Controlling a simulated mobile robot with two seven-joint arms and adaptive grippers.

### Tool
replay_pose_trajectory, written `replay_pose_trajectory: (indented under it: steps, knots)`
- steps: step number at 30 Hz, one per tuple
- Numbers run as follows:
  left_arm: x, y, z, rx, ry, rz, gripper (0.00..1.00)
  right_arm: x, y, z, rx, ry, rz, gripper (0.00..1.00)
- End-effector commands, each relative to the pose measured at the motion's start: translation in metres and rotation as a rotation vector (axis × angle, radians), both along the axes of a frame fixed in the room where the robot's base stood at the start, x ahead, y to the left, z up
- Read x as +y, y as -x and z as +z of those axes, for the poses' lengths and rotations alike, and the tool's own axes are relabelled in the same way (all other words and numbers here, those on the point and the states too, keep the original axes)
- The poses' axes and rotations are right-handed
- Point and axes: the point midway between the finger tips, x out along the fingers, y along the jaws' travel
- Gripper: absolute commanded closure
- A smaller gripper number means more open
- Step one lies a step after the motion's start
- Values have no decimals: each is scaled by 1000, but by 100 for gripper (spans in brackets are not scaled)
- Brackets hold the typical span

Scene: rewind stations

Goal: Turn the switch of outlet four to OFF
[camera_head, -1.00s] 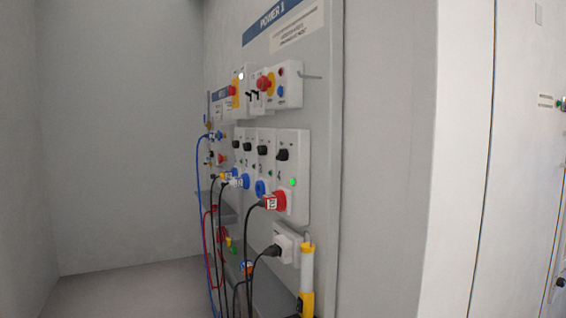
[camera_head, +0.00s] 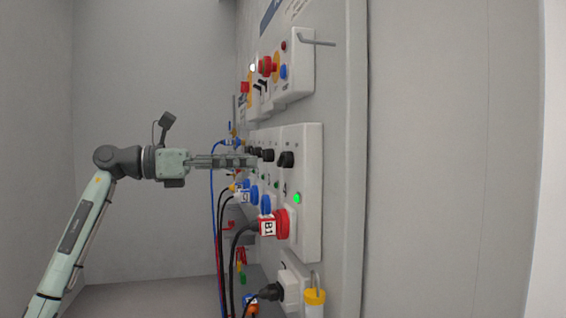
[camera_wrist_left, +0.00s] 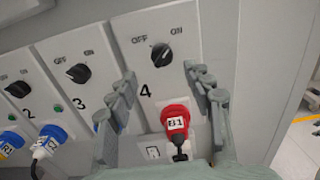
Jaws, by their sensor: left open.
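Outlet four (camera_head: 312,220) is the nearest white unit on the wall panel, with a lit green lamp (camera_head: 297,198). Its black rotary switch (camera_head: 286,159) also shows in the left wrist view (camera_wrist_left: 162,56), below the OFF and ON marks; I cannot tell its setting for certain. A red plug tagged B1 (camera_head: 281,224) sits in its socket. My left gripper (camera_head: 254,161) points at the row of switches. In the left wrist view its open, empty fingers (camera_wrist_left: 161,74) flank the lower part of outlet four, apart from the switch. My right gripper is out of view.
Outlets two (camera_wrist_left: 15,88) and three (camera_wrist_left: 75,74) stand beside outlet four with blue plugs. Cables hang below. A red emergency button (camera_head: 266,66) and a grey rod (camera_head: 318,42) jut out above. Bare wall (camera_head: 440,160) lies right.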

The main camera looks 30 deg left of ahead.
Motion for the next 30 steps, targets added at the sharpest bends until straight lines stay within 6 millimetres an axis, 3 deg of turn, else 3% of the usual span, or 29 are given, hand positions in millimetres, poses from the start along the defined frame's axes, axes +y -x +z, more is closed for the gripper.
replay_pose_trajectory:
  steps: [3, 12, 23, 30]
  knots:
    - [-14, -14, 4, -2, 3, -4, 49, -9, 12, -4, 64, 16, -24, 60]
    - [-41, -46, 2, -1, 6, -4, 49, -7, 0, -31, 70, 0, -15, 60]
    - [-45, -52, 0, 0, 6, -3, 49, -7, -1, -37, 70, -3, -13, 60]
    - [-45, -52, 0, 0, 6, -3, 78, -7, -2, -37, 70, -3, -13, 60]
